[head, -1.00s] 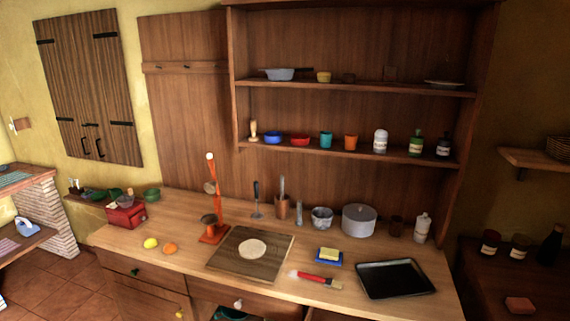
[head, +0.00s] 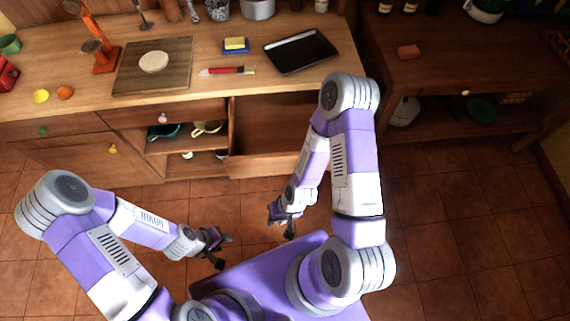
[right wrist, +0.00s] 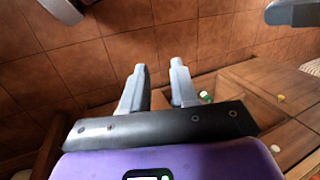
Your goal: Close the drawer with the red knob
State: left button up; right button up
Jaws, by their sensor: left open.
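I see no red knob in either view. A wooden drawer (head: 271,118) stands pulled out at the right part of the counter front in the head view; the outside of its front is not visible and my right arm covers part of its right side. My left gripper (head: 223,251) is open and empty, low over the floor in front of the cabinet. My right gripper (head: 281,225) is in front of the pulled-out drawer, apart from it. In the right wrist view its two fingers (right wrist: 158,88) are spread with nothing between them.
A white-knobbed drawer (head: 165,112) and a green-knobbed drawer (head: 60,127) sit to the left. A yellow-knobbed door (head: 80,155) is below. The counter holds a board (head: 180,60) and a black tray (head: 300,50). Tiled floor (head: 440,220) lies clear at right.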

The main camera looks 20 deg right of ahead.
aim_at(268, 132)
jog(key=z, duration=2)
jog(key=k, duration=0.85)
jog(key=u, duration=1.2)
jog(key=i, duration=0.5)
jog(key=u, duration=0.05)
